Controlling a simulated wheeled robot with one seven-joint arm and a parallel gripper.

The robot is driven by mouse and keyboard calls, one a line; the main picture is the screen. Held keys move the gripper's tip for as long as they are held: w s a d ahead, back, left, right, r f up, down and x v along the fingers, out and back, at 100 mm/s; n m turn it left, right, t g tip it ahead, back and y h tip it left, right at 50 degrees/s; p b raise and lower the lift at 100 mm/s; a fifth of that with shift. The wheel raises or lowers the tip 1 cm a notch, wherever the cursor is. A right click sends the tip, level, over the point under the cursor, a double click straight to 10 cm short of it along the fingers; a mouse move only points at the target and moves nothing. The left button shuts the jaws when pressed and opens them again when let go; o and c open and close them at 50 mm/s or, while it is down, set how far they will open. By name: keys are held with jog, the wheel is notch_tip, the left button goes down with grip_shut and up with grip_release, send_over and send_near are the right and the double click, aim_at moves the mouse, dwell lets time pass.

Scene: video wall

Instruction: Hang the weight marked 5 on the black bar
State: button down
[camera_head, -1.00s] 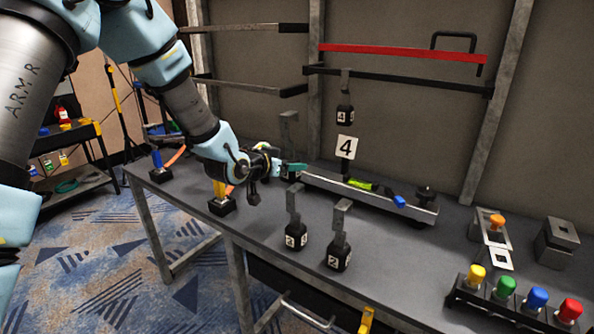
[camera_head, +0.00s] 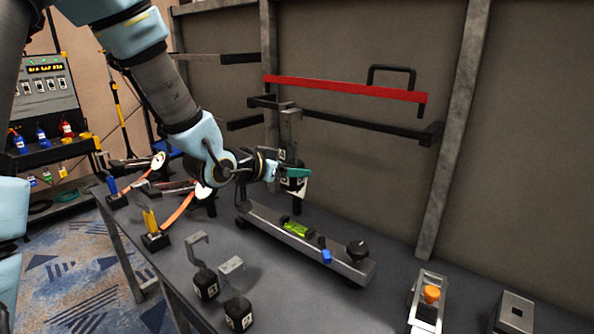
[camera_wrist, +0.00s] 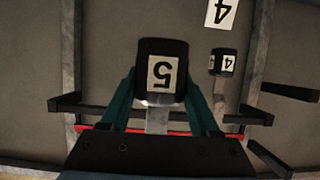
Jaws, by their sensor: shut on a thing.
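The weight marked 5 (camera_wrist: 161,75) is a dark block with a white label and a flat metal hook. My gripper (camera_head: 290,173) is shut on it, with the green fingers (camera_wrist: 118,105) either side in the wrist view. In the head view its metal hook (camera_head: 290,125) rises in front of the left part of the black bar (camera_head: 375,124). I cannot tell whether the hook touches the bar.
A red bar (camera_head: 345,89) runs just above the black bar. Two hooked weights (camera_head: 206,283) (camera_head: 238,311) stand on the bench at front. A white 4 card (camera_wrist: 221,12) is on the wall.

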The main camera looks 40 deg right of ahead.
jog(key=shift+d+r, duration=0.15)
jog(key=shift+d, duration=0.2)
jog(key=w+d+f+b, duration=0.1)
jog(key=w+d+f, duration=0.1)
jog(key=d, duration=1.2)
jog(key=shift+w, duration=0.85)
dwell(0.3)
jog(key=shift+f, duration=0.15)
